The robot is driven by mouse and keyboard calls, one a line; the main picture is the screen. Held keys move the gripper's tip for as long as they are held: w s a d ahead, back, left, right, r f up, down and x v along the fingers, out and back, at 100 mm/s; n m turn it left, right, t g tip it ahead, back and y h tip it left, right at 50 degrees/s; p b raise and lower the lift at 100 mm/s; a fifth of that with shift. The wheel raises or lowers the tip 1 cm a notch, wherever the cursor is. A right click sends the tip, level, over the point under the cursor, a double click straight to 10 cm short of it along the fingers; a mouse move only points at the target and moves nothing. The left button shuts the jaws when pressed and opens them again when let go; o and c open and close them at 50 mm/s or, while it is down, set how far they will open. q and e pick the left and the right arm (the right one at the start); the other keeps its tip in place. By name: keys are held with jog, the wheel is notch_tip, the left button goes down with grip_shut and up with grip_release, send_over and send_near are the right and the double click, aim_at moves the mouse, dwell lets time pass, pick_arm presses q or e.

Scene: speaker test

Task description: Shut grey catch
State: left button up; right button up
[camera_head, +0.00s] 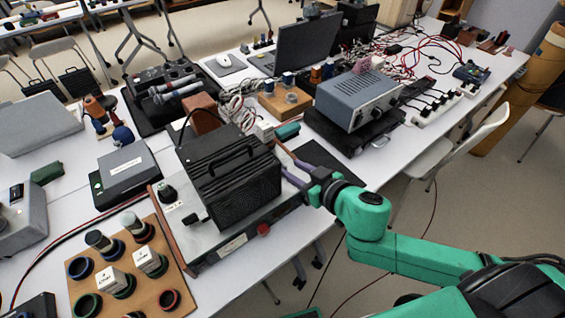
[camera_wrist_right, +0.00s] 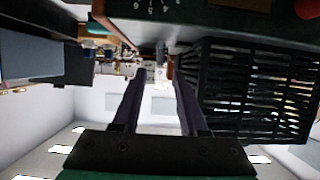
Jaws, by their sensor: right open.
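A black box (camera_head: 228,165) with a ribbed top, a handle and a grilled side sits on a light grey bench unit (camera_head: 215,235) with a red knob. My right gripper (camera_head: 286,163) is open, its two purple fingers reaching along the right side of the black box. In the right wrist view the fingers (camera_wrist_right: 158,80) are apart with nothing between them, and the black grille (camera_wrist_right: 250,90) is close at their right. A small grey upright piece (camera_wrist_right: 161,52) shows beyond the fingertips; I cannot tell if it is the grey catch. The head view does not show the catch clearly. My left gripper is not in view.
A blue-grey instrument (camera_head: 358,98) on a black case stands to the right. A wooden board (camera_head: 150,265) with ring holders and white blocks lies at the front left.

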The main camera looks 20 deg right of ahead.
aim_at(283, 162)
jog(key=x, duration=0.5)
jog(key=shift+w+f+p, duration=0.1)
jog(key=shift+w+p, duration=0.2)
grip_shut()
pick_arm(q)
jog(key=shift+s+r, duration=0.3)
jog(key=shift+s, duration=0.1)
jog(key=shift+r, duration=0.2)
